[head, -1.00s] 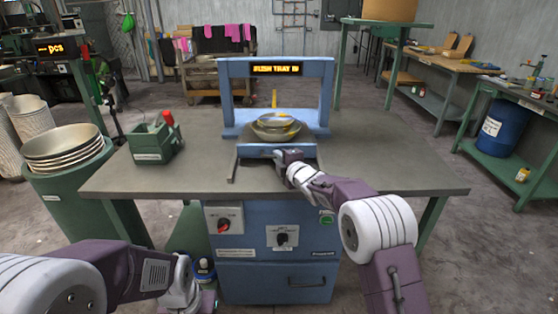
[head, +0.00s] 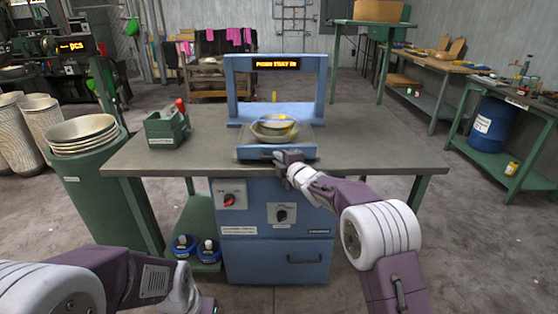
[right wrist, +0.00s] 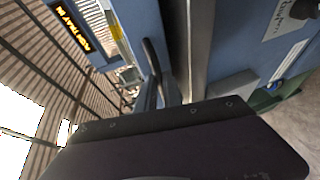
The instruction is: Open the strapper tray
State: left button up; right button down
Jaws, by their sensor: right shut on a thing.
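The blue strapper tray (head: 249,153) is slid out towards me on the grey worktop, in front of the blue strapper arch (head: 230,95). Two stacked bowls (head: 275,134) sit on it, the upper one with yellow on it. My right gripper (head: 279,157) is shut on the tray's front handle.
The arch's display (head: 276,64) reads "PUSH TRAY IN". A green box with a red lever (head: 167,127) stands on the worktop (head: 390,150) at left. A green drum with stacked bowls (head: 85,170) stands left of it. The worktop's right side is clear.

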jog(key=c, duration=1.5)
grip_release()
jog(key=v, duration=0.9)
